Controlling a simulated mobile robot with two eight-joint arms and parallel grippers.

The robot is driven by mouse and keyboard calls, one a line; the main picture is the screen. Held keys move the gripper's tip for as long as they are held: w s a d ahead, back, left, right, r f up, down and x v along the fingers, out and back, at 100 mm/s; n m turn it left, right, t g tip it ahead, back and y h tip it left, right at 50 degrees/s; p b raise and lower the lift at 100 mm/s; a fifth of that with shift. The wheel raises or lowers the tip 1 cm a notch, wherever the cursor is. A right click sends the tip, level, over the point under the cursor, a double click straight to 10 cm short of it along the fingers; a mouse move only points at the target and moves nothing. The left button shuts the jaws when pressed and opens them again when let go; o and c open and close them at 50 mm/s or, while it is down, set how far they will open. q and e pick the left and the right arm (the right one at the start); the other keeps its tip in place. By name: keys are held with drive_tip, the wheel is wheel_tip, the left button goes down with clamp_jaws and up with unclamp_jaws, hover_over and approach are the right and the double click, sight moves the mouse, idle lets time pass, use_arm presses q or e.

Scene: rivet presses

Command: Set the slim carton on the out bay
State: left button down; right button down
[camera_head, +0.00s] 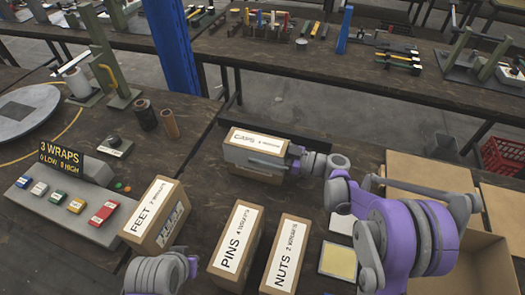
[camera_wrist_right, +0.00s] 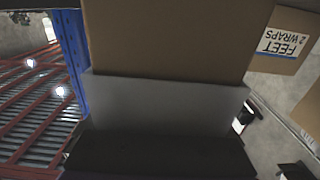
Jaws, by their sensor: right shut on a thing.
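My right gripper (camera_head: 262,160) is shut on the carton labelled CAPS (camera_head: 258,143) near the middle of the dark bench. A grey finger lies along the carton's near side, and the far finger is hidden. In the right wrist view, the brown carton (camera_wrist_right: 165,38) fills the top, above the grey finger (camera_wrist_right: 165,105). Cartons labelled FEET (camera_head: 153,222), PINS (camera_head: 235,250) and NUTS (camera_head: 285,255) stand in front. I cannot tell which is called slim. No mark that I can read names the out bay. My left wrist (camera_head: 158,272) shows at the bottom edge; its fingers are not clear.
A pale yellow square (camera_head: 338,262) lies right of NUTS. An open cardboard box (camera_head: 470,265) is at lower right. A blue post (camera_head: 172,45) stands behind.

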sight(286, 157)
use_arm(q)
drive_tip(key=shift+f, duration=0.15)
use_arm(e)
drive_tip(key=shift+f, duration=0.15)
unclamp_jaws()
use_arm(q)
drive_tip(key=shift+r, duration=0.25)
use_arm(e)
drive_tip(key=shift+r, duration=0.3)
use_arm(q)
drive_tip(key=shift+f, duration=0.1)
use_arm(e)
drive_tip(key=v, duration=0.7)
drive_tip(key=shift+s+d+f, duration=0.1)
drive_tip(key=shift+d, duration=0.15)
